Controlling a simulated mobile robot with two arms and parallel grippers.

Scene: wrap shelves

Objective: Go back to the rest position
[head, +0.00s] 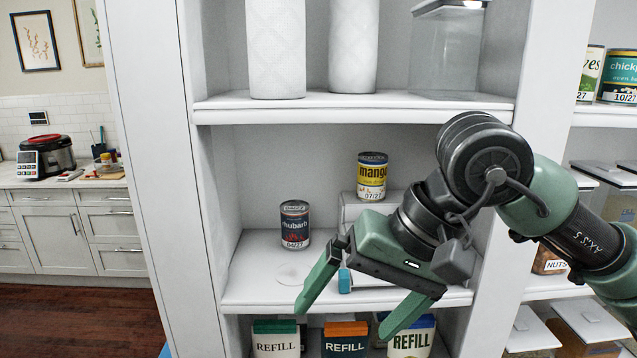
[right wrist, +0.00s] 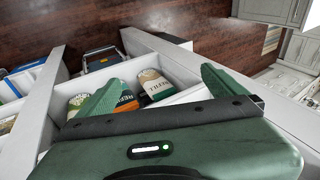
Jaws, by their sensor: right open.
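My right gripper (head: 343,322) reaches in from the right, in front of the middle shelf (head: 258,292). Its two green fingers are spread wide with nothing between them, and they point down and to the left. In the right wrist view the open fingers (right wrist: 155,88) show above the refill boxes below. A dark rhubarb can (head: 295,226) stands upright at the left of the middle shelf, apart from the gripper. A yellow mango can (head: 372,178) stands on a white stepped stand (head: 352,207), partly hidden by my arm. My left gripper is not in view.
Refill boxes (head: 275,340) stand on the lower shelf under the gripper. White rolls (head: 276,50) and a clear container (head: 446,50) stand on the upper shelf. The right upright (head: 545,70) is close to my arm. Bins and cans fill the neighbouring shelves. Open floor (head: 80,315) lies left.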

